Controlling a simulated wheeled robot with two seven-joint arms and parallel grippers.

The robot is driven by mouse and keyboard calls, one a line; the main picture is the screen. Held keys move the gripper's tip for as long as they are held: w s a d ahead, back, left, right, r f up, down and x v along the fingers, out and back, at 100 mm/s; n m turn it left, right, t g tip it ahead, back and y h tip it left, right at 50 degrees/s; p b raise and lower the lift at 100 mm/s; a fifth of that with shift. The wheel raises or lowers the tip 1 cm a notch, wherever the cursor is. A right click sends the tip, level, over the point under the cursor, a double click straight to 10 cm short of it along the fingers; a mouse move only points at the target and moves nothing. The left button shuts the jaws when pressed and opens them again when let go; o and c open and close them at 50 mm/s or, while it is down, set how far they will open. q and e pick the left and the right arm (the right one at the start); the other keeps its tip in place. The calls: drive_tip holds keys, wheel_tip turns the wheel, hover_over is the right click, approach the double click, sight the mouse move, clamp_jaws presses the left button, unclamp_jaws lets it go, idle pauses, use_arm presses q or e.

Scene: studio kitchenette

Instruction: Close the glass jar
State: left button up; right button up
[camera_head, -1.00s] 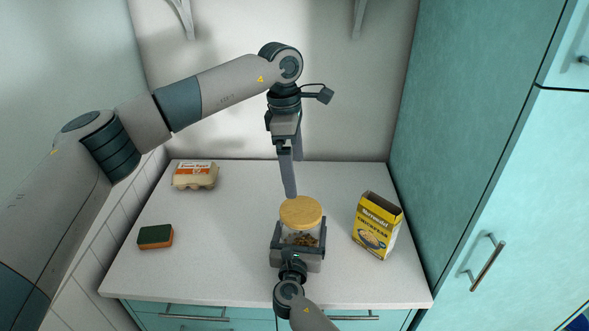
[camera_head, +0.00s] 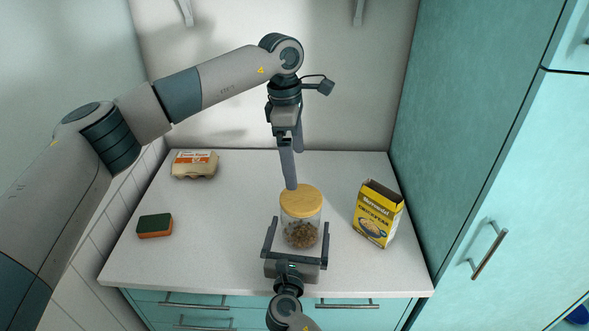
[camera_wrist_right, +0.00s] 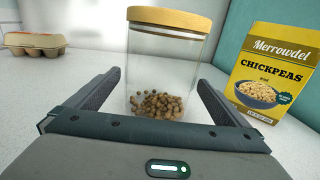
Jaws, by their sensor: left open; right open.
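The glass jar (camera_head: 300,232) stands upright on the counter with small brown chickpeas in its bottom. A round wooden lid (camera_head: 301,199) sits on its mouth and looks level. In the right wrist view the lid (camera_wrist_right: 169,19) covers the top of the jar (camera_wrist_right: 165,75). My left gripper (camera_head: 294,168) points down, open and empty, with its nearer fingertip just above or behind the lid's back edge; contact cannot be told. My right gripper (camera_head: 298,222) is open at the jar's front, its two fingers spread either side, with visible gaps to the glass.
A yellow chickpea box (camera_head: 378,215) stands to the right of the jar. An egg carton (camera_head: 194,166) lies at the back left, and a green and orange sponge (camera_head: 155,226) at the left. The counter (camera_head: 225,225) is clear between the sponge and the jar.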

use_arm(q)
wheel_tip(320, 180, down, 2)
drive_tip(key=shift+f+b, duration=0.25)
drive_tip(key=shift+b, duration=0.8)
use_arm(e)
drive_tip(key=s, duration=0.6)
drive_tip(key=s+a, duration=0.1)
drive_tip(key=s, duration=0.2)
drive_tip(key=shift+s+a+f, duration=0.1)
drive_tip(key=shift+s, duration=0.15)
use_arm(q)
drive_tip(key=shift+f, duration=0.1)
use_arm(e)
drive_tip(key=shift+s+a, duration=0.1)
drive_tip(key=shift+s, duration=0.55)
use_arm(q)
drive_tip(key=shift+s+f, duration=0.1)
use_arm(e)
drive_tip(key=shift+s, duration=0.15)
